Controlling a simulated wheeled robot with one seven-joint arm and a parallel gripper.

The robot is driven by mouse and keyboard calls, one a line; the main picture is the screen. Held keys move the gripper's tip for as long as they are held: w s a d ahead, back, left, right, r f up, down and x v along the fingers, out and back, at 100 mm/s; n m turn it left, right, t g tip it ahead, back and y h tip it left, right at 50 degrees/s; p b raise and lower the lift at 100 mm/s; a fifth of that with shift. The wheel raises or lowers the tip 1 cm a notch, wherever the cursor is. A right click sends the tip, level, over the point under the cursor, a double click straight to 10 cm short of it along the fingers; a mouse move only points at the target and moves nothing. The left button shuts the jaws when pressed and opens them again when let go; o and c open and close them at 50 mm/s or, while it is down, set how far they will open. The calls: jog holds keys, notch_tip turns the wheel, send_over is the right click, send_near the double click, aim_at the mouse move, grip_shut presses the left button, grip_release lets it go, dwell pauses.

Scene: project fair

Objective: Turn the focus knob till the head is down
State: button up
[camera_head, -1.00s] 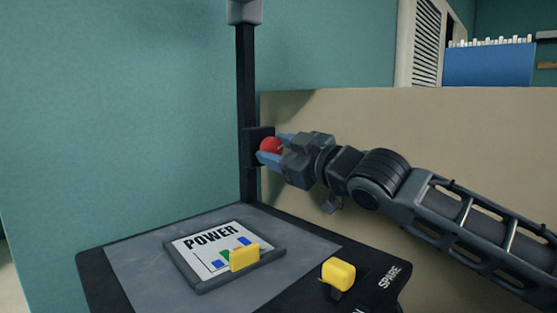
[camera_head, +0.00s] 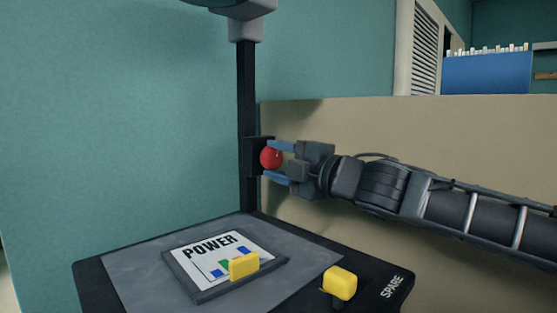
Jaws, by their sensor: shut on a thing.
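The red focus knob (camera_head: 271,158) sits on a dark block (camera_head: 252,157) on the black upright column (camera_head: 247,105). My gripper (camera_head: 277,161) comes in from the right and is shut on the knob, one blue finger above it and one below. The grey head (camera_head: 243,22) shows at the top of the column, cut off by the upper picture edge. Below it is the base with a grey plate (camera_head: 130,265), where a framed card marked POWER (camera_head: 215,248) lies with a yellow piece on it.
A yellow block (camera_head: 340,283) stands at the base's front right, near the word SPARE (camera_head: 392,287). A beige panel (camera_head: 450,150) stands behind my arm. A blue box (camera_head: 487,73) is at the back right. The air between the head and the plate is clear.

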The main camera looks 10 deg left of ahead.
jog(key=shift+f+n, duration=0.1)
jog(key=shift+n, duration=1.5)
jog(key=shift+g, duration=0.3)
jog(key=o, duration=1)
jog(key=shift+b+v, duration=0.3)
jog(key=shift+v, duration=3.6)
jog(key=shift+f, duration=0.1)
